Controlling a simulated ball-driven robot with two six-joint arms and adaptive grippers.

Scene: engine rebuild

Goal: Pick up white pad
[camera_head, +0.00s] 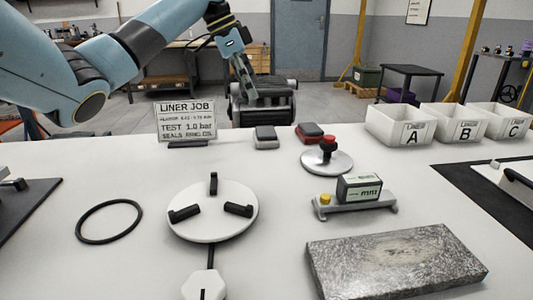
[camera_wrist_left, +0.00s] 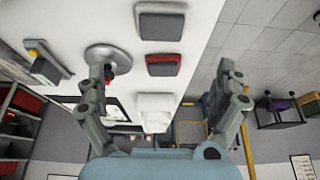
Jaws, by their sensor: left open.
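The pale grey-white pad (camera_head: 265,137) with a dark base lies near the far edge of the white table in the head view. It also shows at the top of the left wrist view (camera_wrist_left: 161,22). A red-topped pad (camera_head: 310,132) lies to its right, and this red pad (camera_wrist_left: 163,65) sits between the fingertips in the wrist picture. My left gripper (camera_head: 246,88) hangs above and beyond the table's far edge, apart from both pads. Its fingers (camera_wrist_left: 165,74) are spread wide and empty. My right gripper is not in view.
A sign (camera_head: 186,121) stands left of the pad. A round stand with a red knob (camera_head: 327,160) and white bins (camera_head: 400,126) are to the right. A three-jaw disc (camera_head: 212,222), black ring (camera_head: 109,200), gauge (camera_head: 359,188) and metal slab (camera_head: 395,265) are nearer.

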